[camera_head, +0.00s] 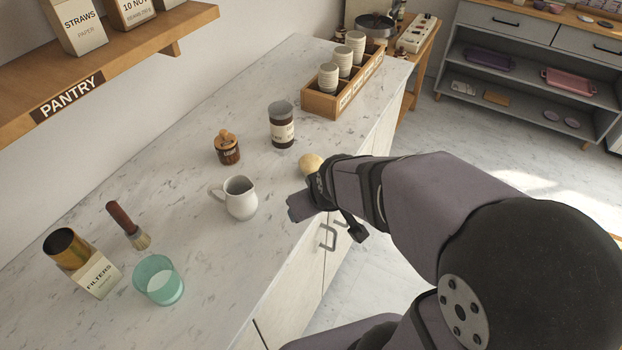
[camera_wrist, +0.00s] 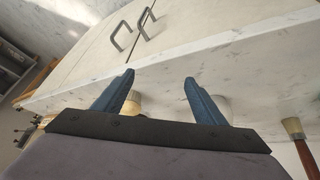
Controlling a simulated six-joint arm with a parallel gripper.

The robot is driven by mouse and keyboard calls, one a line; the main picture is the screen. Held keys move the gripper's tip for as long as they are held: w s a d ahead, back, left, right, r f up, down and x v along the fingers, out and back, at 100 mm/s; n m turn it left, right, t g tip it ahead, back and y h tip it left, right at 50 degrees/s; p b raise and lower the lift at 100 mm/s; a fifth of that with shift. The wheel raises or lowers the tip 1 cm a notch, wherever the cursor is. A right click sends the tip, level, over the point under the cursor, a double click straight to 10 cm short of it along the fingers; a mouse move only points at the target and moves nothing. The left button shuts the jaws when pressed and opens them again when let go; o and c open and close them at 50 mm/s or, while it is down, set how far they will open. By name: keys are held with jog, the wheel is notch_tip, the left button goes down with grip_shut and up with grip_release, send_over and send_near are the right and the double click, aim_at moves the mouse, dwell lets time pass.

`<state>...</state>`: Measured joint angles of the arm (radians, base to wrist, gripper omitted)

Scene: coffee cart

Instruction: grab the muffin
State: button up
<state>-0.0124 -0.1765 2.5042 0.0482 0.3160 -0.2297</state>
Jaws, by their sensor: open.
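The muffin (camera_head: 311,164) is a small, rounded, pale tan thing on the marble counter near its front edge in the head view. My wrist hides part of it. In the wrist view, a tan shape that looks like the muffin (camera_wrist: 132,105) shows partly behind the left finger. My gripper (camera_wrist: 158,77) is open, with two blue fingers apart and nothing between their tips.
A white pitcher (camera_head: 240,198) stands left of my wrist. Behind are a wooden-lidded jar (camera_head: 227,148), a dark labelled canister (camera_head: 282,126) and a wooden cup box (camera_head: 322,103).

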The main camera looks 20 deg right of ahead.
aim_at(311, 167)
jog(key=w+t+b, duration=0.2)
jog(key=w, duration=0.1)
jog(key=w+n+t+b, duration=0.1)
jog(key=w+t+b, duration=0.1)
jog(key=w, duration=0.2)
jog(key=shift+w+a+r+n+b, duration=0.1)
jog(key=shift+r+n+b, duration=0.1)
jog(key=shift+n+b, duration=0.15)
jog(key=w+r+t+h+b, duration=0.1)
jog(key=w+r+t+b, duration=0.4)
jog(key=b, duration=0.4)
jog(key=f+h+b, duration=0.1)
jog(key=f, duration=0.1)
jog(key=d+f+m+h+b, duration=0.1)
jog(key=f+b, duration=0.1)
jog(key=d+f+m+t+h+b, duration=0.1)
jog(key=f+b, duration=0.1)
jog(key=shift+s+d, duration=0.15)
jog(key=shift+s, duration=0.15)
jog(key=shift+s+d+f+m, duration=0.2)
jog(key=shift+f+m, duration=0.15)
jog(key=shift+f, duration=0.1)
jog(key=shift+r, duration=0.1)
jog(key=shift+w+d+h+p, duration=0.1)
jog(key=shift+h+p, duration=0.2)
jog(key=shift+p, duration=0.15)
